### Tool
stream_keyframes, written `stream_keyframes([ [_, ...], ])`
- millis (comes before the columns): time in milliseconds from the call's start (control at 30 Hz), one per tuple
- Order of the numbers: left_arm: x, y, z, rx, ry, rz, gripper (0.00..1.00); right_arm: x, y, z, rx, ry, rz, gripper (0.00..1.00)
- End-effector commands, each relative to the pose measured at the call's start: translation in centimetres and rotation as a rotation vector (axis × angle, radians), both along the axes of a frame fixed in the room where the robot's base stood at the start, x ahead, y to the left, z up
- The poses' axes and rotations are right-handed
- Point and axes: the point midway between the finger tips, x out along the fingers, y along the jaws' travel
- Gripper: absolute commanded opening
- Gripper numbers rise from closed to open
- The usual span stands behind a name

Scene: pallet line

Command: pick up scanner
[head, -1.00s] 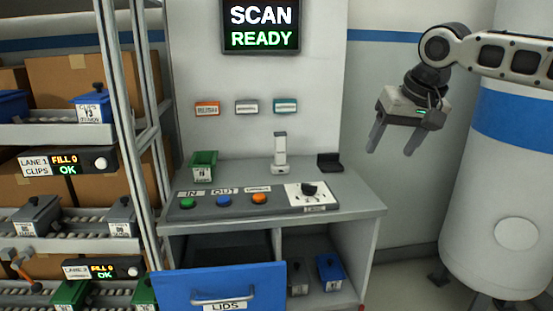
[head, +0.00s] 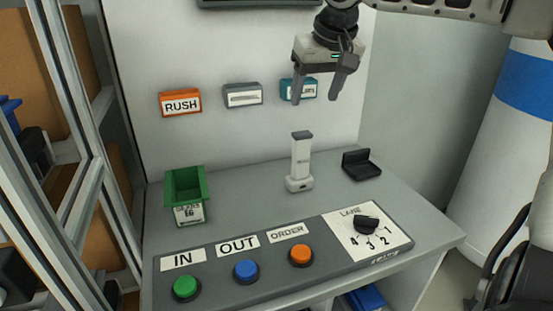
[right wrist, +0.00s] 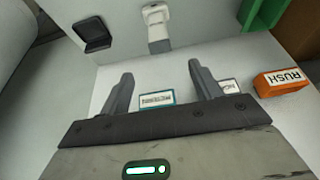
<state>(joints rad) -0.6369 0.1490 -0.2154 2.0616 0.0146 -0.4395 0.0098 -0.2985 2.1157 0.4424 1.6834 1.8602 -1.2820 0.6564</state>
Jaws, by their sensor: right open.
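The scanner (head: 301,164) is a white upright device with a dark grey top, standing on the grey desk. It also shows in the right wrist view (right wrist: 157,28), ahead of the fingers and apart from them. My right gripper (head: 316,100) is open and empty, pointing down above the scanner and slightly to its right. Its two fingers also show in the right wrist view (right wrist: 160,78). My left gripper is not in view.
A green bin (head: 188,197) stands left of the scanner and a black holder (head: 360,165) right of it. The button panel (head: 270,262) with a lane dial (head: 366,225) lies in front.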

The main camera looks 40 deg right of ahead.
Motion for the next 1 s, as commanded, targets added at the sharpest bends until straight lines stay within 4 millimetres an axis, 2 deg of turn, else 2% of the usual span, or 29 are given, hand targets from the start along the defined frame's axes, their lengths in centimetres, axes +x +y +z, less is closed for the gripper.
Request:
stream_keyframes([
  [200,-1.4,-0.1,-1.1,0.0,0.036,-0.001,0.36,1.0,-0.4,-3.1,0.002,0.007,-0.001,0.64],
  [500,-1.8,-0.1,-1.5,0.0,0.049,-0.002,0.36,3.3,-1.1,-8.6,-0.001,0.005,-0.002,0.64],
  [767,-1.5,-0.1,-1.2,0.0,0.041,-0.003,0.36,4.1,-1.3,-10.2,0.0,0.002,0.0,0.64],
  [1000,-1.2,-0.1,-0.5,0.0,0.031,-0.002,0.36,5.7,-1.9,-13.3,-0.001,0.006,-0.001,0.64],
])
